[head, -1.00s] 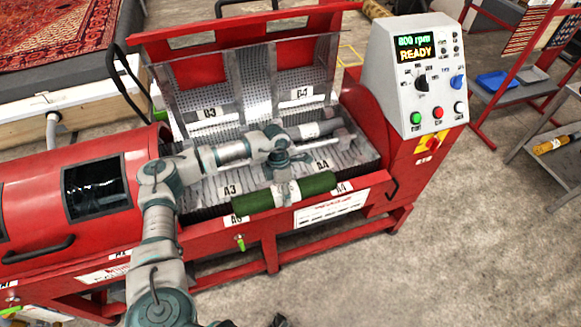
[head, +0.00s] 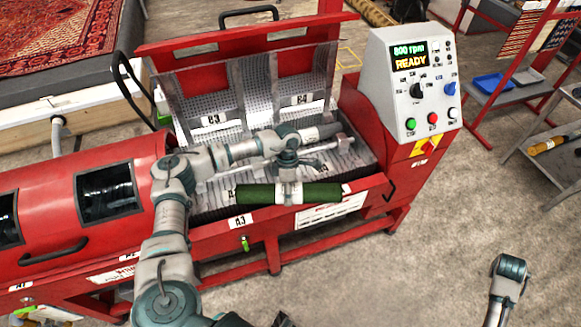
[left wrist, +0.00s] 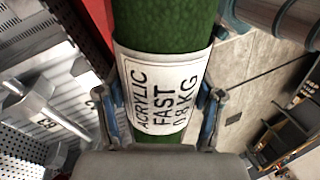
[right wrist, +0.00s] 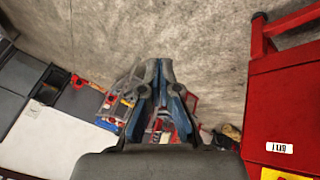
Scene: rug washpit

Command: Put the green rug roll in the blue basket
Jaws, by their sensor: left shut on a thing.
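The green rug roll (head: 322,193) has a white label band round its middle. It lies level across the picture, in front of the open red machine's ribbed bay. My left gripper (head: 289,188) is shut on it at the band. In the left wrist view the green roll (left wrist: 168,22) runs between the two fingers (left wrist: 160,105), and its label reads "ACRYLIC FAST 0.8KG". In the right wrist view my right gripper (right wrist: 157,75) has its fingers together and is empty, over the floor. I cannot make out a blue basket in any view.
The red machine (head: 215,240) has a raised lid and a control box (head: 405,85) reading "800 rpm READY". A shelf at the right holds a blue tray (head: 492,81). A patterned rug (head: 60,35) lies at the back left. Concrete floor (head: 430,240) is clear at the right.

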